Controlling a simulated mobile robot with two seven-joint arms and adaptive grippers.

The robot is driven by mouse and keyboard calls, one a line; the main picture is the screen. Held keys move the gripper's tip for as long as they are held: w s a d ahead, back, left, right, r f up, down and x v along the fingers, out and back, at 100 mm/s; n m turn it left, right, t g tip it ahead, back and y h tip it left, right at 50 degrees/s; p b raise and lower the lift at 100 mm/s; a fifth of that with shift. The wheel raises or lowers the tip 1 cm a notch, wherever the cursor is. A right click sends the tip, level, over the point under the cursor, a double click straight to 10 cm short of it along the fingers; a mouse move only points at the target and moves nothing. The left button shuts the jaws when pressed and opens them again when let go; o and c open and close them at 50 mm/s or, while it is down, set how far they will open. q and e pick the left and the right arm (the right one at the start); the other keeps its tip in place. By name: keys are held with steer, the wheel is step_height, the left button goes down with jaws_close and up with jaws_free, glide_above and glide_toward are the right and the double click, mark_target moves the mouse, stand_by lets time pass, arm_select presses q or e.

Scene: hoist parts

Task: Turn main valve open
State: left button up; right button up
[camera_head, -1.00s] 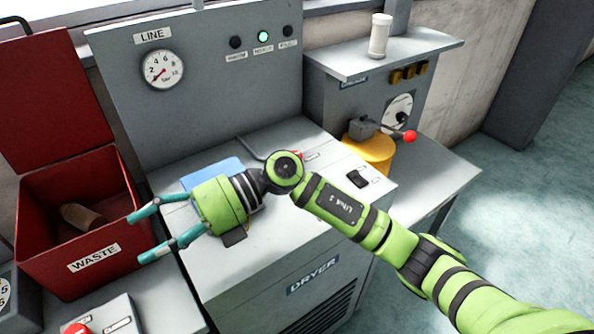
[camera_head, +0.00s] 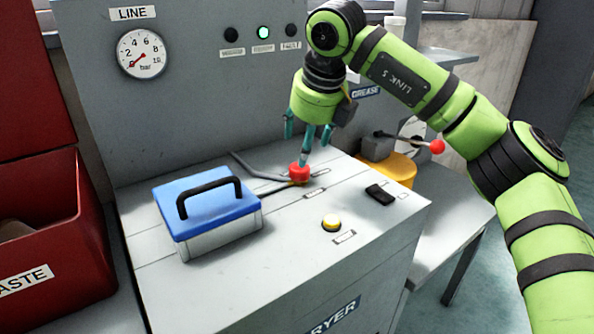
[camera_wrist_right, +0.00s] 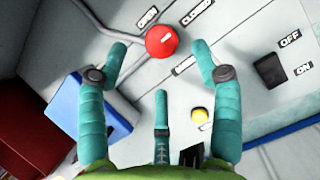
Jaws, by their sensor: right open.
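The main valve is a red round knob (camera_head: 299,173) on top of the dryer cabinet, with grey pipes running to it. In the right wrist view the red knob (camera_wrist_right: 161,42) carries a short white mark, with OPEN (camera_wrist_right: 147,17) and CLOSED (camera_wrist_right: 197,12) labels beside it. My right gripper (camera_head: 306,143) hangs fingers-down just above the knob. In the right wrist view its teal fingers (camera_wrist_right: 161,75) are spread, with the knob framed between the outer tips; I cannot tell whether any finger touches it. My left gripper is not in view.
A blue-lidded box with a black handle (camera_head: 208,212) stands left of the valve. A yellow button (camera_head: 332,223) and a black switch (camera_head: 380,194) sit in front and right. A red-tipped lever (camera_head: 437,147) is further right. The line gauge (camera_head: 141,54) reads near zero.

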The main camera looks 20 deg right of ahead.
mark_target(300, 171)
steer(key=x, duration=0.6)
steer(key=shift+a+f, duration=0.15)
steer(key=shift+f, duration=0.15)
steer(key=shift+r, duration=0.15)
steer(key=c, duration=1.1)
